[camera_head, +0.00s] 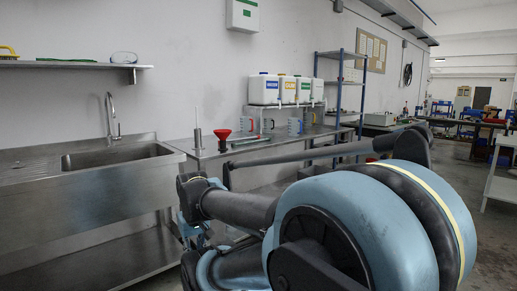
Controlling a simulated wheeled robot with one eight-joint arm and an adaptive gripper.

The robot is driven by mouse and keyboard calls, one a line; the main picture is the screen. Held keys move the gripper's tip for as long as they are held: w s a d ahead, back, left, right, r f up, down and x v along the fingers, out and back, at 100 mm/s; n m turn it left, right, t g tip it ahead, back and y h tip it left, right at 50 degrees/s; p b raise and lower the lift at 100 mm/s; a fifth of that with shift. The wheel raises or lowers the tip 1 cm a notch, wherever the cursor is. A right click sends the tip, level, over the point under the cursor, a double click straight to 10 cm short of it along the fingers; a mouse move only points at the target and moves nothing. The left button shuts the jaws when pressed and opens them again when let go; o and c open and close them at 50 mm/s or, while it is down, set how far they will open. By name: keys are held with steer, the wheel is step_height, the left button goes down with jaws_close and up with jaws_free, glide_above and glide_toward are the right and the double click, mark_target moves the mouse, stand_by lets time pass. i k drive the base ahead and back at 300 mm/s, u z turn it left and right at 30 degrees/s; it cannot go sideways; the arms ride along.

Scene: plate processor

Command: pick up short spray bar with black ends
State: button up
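A thin dark bar (250,142) lies on the steel counter, right of a red funnel (222,136). It may be the short spray bar, but it is too small for me to make out its ends. My blue and black arm fills the lower right and middle of the view, in front of the counter. I cannot make out my gripper's fingers; the far end of the arm is hidden behind its own links.
A steel sink (118,155) with a tap (112,118) stands at left. The steel counter (205,150) also bears a tall thin upright tool (198,132) and measuring jugs (294,126). White canisters (264,90) stand on a shelf above. A blue rack (340,90) stands behind.

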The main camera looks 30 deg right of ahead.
mark_target(234, 144)
steer(key=z, duration=0.15)
steer(key=k, duration=0.15)
steer(key=u, duration=0.4)
steer(key=i, duration=1.1)
steer(key=z, duration=0.45)
steer(key=i, duration=0.9)
steer(key=z, duration=0.95)
steer(key=i, duration=0.5)
steer(key=z, duration=0.35)
